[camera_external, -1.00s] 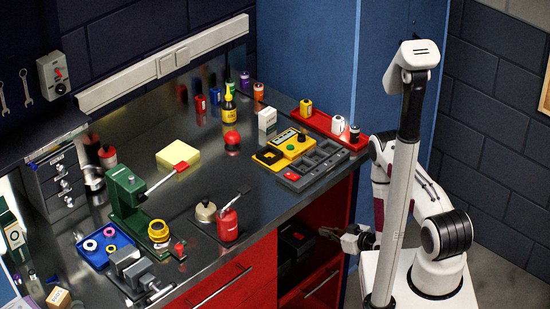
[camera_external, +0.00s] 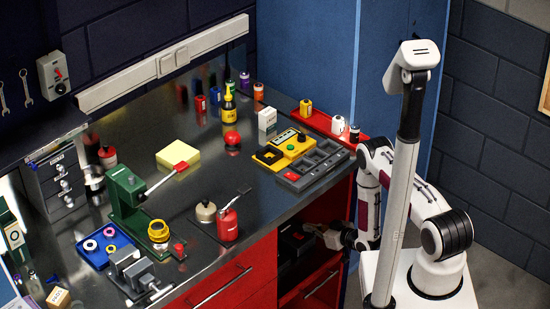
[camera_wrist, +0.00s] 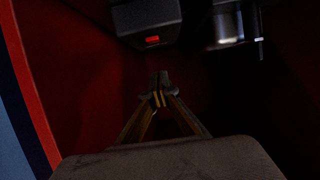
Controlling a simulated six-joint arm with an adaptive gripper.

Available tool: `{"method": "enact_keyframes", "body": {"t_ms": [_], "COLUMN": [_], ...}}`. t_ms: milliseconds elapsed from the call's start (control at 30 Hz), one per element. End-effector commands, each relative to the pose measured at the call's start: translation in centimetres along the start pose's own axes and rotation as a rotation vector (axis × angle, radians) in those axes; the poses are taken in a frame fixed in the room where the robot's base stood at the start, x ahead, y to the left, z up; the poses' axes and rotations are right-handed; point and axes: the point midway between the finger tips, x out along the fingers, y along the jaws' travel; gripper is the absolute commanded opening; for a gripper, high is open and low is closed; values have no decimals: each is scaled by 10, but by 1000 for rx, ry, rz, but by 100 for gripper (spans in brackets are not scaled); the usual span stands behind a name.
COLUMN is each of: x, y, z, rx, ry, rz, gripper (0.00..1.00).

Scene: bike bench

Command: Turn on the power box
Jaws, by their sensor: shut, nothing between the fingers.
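A dark box (camera_wrist: 146,20) with a small red switch (camera_wrist: 152,40) sits inside the open red cabinet compartment; it looks like the power box. In the external view the box (camera_external: 294,240) is dim and partly shadowed. My gripper (camera_wrist: 159,84) is shut and empty, its fingertips together. In the wrist view the tips lie just below the red switch in the picture, apart from it as far as I can see. In the external view my gripper (camera_external: 309,229) is at the compartment's opening, below the bench top.
A shiny metal cylinder (camera_wrist: 230,24) is beside the dark box. The compartment's red edge (camera_wrist: 36,100) runs along the wrist view's left. Above is the bench top with a yellow-black device (camera_external: 285,147) and a red tray (camera_external: 318,120). A grey switch box (camera_external: 54,74) hangs on the wall.

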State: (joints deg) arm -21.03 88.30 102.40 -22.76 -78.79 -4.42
Motion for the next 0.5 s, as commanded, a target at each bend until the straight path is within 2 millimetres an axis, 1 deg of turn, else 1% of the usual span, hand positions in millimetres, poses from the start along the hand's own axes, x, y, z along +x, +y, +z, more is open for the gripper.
{"method": "enact_keyframes", "body": {"t_ms": [233, 300, 500], "x": [24, 26, 30], "y": [-1, 0, 0], "z": [0, 8, 24], "rx": [-1, 1, 1], "ry": [2, -2, 0], "rz": [-1, -1, 0], "gripper": [0, 0, 0]}}
